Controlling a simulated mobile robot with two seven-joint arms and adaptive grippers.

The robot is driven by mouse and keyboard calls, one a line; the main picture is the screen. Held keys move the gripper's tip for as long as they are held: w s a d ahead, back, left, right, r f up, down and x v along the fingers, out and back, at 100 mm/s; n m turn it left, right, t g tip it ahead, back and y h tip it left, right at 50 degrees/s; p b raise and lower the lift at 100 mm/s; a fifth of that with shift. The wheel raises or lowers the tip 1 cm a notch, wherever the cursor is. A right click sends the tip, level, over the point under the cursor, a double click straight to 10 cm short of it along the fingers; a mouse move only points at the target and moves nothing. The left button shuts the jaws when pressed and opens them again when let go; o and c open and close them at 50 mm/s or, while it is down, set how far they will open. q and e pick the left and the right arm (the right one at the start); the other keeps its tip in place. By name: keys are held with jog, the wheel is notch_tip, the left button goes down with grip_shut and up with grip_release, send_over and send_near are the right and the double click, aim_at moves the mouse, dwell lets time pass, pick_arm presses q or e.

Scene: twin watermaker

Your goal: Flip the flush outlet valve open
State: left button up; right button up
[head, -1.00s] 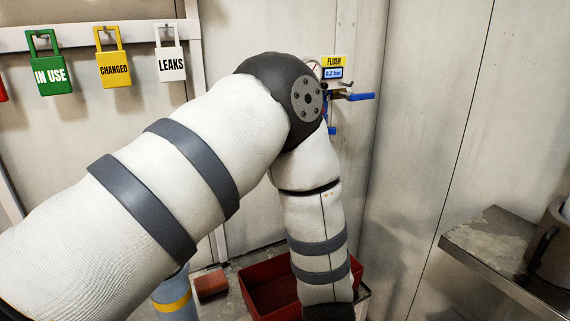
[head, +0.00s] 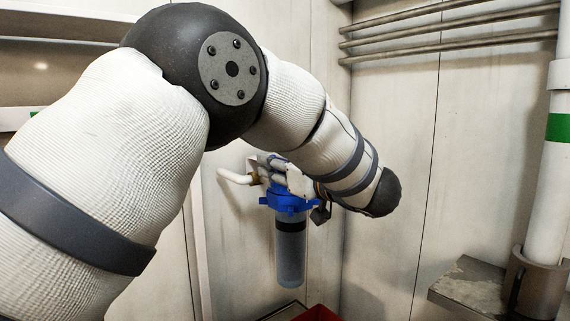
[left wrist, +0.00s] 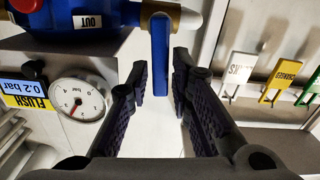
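The flush outlet valve's blue handle (left wrist: 160,60) shows in the left wrist view. It runs down the picture from a brass fitting (left wrist: 187,18) beside the blue filter head (left wrist: 100,12) marked OUT. My left gripper (left wrist: 160,74) is open, and the handle's free end lies between its fingertips, with a visible gap on both sides. In the head view my left arm reaches across to the blue-topped filter (head: 290,245); the fingers and handle are too small and covered to make out there. My right gripper is in neither view.
A pressure gauge (left wrist: 78,100) and a FLUSH 0.2 bar display (left wrist: 25,95) sit close to the left finger. White (left wrist: 240,72) and yellow (left wrist: 283,77) lock tags hang on the right. A white hose (head: 234,178) meets the filter. A metal shelf (head: 465,285) stands at right.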

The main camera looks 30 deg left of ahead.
pick_arm(q)
jog(key=shift+w+a, duration=0.15)
jog(key=shift+a, duration=0.25)
grip_shut()
